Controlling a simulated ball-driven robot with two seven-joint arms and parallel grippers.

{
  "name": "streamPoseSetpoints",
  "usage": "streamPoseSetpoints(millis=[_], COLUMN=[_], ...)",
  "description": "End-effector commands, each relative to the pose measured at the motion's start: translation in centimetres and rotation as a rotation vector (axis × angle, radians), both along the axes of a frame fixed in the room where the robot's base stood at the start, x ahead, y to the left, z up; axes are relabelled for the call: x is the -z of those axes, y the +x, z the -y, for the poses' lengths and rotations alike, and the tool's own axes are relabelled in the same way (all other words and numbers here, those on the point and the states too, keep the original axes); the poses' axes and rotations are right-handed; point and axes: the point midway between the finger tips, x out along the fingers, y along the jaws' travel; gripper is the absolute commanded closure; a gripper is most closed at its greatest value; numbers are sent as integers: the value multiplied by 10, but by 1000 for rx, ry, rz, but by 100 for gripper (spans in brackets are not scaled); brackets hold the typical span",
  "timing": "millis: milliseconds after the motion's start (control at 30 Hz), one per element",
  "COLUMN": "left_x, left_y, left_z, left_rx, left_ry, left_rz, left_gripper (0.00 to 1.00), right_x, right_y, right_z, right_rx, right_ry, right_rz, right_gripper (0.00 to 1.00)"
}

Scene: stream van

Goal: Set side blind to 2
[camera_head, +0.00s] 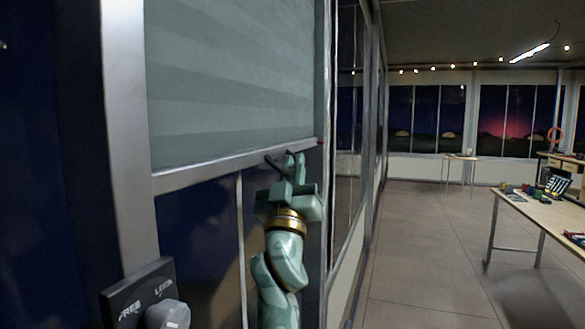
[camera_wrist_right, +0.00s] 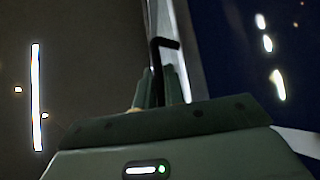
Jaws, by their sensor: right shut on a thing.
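The side blind (camera_head: 235,75) is a grey-green pleated sheet, drawn part of the way down its window. Its pale bottom rail (camera_head: 215,172) runs across the window, with dark glass below. My right gripper (camera_head: 291,163) is at the right part of this rail, shut on a thin dark hooked pull. The hooked pull (camera_wrist_right: 157,48) shows between the closed fingers (camera_wrist_right: 158,88) in the right wrist view. A small red mark (camera_head: 320,142) is at the rail's right end. I cannot read a scale or number there. My left gripper is not in view.
A dark plate (camera_head: 125,306) marked FREE and LOCK, with a grey knob (camera_head: 168,314), is at lower left; the knob's setting is unclear. A table (camera_head: 530,208) with small items stands at right. The floor (camera_head: 420,240) between is clear.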

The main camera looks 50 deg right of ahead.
Motion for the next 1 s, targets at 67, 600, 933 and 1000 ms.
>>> streamPoseSetpoints(millis=[67,600,933,1000], left_x=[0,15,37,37], left_y=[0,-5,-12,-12], left_z=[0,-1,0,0], left_rx=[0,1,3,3], left_ry=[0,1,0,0], left_rz=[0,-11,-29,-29], left_gripper=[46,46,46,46], right_x=[2,25,55,55], right_y=[1,-8,-27,-28], right_z=[1,-15,-42,-43], right_rx=[3,0,2,2], right_ry=[4,3,3,3], right_rz=[-5,-5,-5,-4], right_gripper=[100,80,80,80])
